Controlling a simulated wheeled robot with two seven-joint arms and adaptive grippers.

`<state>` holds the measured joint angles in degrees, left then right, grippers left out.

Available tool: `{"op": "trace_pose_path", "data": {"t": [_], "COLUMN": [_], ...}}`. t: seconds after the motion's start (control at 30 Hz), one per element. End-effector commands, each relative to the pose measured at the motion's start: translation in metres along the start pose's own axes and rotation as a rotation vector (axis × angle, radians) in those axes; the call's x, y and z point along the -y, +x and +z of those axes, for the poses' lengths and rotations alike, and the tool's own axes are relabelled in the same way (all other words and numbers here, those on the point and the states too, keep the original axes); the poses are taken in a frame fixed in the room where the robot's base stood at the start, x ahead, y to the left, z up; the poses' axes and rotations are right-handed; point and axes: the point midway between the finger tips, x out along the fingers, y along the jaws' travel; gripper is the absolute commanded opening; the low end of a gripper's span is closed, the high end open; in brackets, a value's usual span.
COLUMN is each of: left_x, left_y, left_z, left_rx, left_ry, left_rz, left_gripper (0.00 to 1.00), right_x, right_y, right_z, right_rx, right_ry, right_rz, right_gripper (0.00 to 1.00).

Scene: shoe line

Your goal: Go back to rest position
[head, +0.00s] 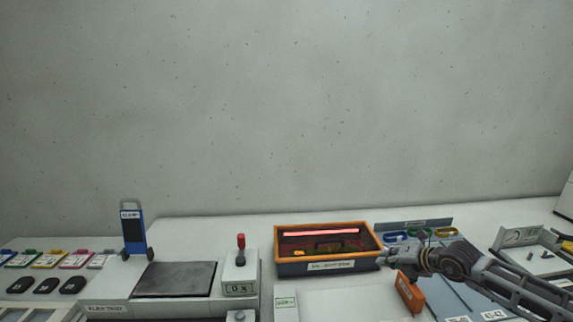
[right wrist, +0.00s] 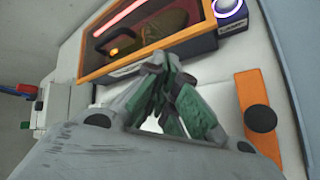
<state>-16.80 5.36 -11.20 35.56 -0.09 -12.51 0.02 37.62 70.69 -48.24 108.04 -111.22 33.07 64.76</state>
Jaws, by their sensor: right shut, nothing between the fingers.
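My right gripper (head: 388,259) comes in from the right in the head view, just right of the orange-rimmed box (head: 330,266). In the right wrist view its green-padded fingers (right wrist: 163,64) are closed together with nothing between them. The box also shows there, past the fingertips, with an orange rim (right wrist: 205,8), a red glowing bar and a dark item inside. My left gripper is not in view.
An orange block (head: 408,291) stands below my right gripper; the right wrist view shows its black knob (right wrist: 260,118). A counter with a red-topped lever (head: 241,247), a dark plate (head: 174,279) and a blue cart-like stand (head: 133,230) are to the left. Coloured rings lie behind the gripper.

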Motion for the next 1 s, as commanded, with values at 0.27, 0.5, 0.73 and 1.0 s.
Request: {"op": "trace_pose_path", "data": {"t": [0.27,0.5,0.73,1.0], "left_x": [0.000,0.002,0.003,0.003], "left_y": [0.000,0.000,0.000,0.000], "left_z": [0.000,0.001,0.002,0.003], "left_rx": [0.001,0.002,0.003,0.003], "left_ry": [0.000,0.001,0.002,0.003], "left_rz": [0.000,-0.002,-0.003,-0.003], "left_gripper": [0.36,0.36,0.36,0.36], "right_x": [-0.085,-0.155,-0.190,-0.186], "right_y": [0.017,0.004,-0.018,-0.038], "right_z": [-0.074,-0.111,-0.115,-0.099], "right_rx": [-0.098,-0.107,-0.042,0.110], "right_ry": [0.125,0.327,0.577,0.920], "right_rz": [0.327,0.617,0.820,0.937], "right_gripper": [0.00,0.00,0.00,0.00]}}
